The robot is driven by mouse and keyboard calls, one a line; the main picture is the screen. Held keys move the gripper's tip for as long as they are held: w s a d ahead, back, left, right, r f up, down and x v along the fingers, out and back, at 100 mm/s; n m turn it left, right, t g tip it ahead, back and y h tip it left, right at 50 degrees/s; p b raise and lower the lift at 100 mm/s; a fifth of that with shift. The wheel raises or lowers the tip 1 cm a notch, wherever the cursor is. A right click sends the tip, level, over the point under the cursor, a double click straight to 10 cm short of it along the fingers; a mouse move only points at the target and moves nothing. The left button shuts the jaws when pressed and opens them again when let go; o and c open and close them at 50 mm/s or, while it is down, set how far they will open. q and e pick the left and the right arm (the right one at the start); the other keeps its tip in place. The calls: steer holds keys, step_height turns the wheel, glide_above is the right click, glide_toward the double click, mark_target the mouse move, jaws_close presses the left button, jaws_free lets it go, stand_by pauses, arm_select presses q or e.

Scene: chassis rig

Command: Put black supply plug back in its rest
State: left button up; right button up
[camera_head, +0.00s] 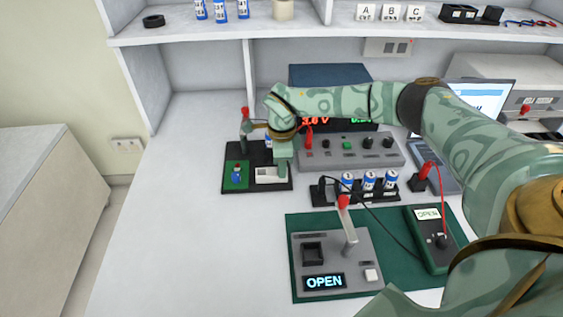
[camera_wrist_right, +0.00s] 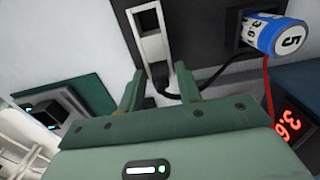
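The black supply plug (camera_wrist_right: 160,72) shows in the right wrist view at the near end of a white rest (camera_wrist_right: 149,34), with its black cable bending away beneath. It looks seated at the rest's end, though how deep it sits I cannot tell. My right gripper (camera_wrist_right: 160,88) has its two fingers apart, one on each side of the plug, with gaps visible. In the head view my right gripper (camera_head: 283,163) is low over the right side of the black board, by the white rest (camera_head: 267,175); the plug is not clear there. My left gripper is not in view.
The power supply (camera_head: 347,150) with a lit display stands just right of my gripper. A blue cell (camera_wrist_right: 282,38) is close by in the wrist view. A tester reading OPEN (camera_head: 310,250) and a meter (camera_head: 432,240) lie in front. The left tabletop is clear.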

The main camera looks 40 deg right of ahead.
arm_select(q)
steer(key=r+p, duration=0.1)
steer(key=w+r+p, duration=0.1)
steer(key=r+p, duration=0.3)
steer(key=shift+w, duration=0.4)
arm_select(e)
step_height(320, 180, up, 16)
steer(key=shift+r, duration=0.15)
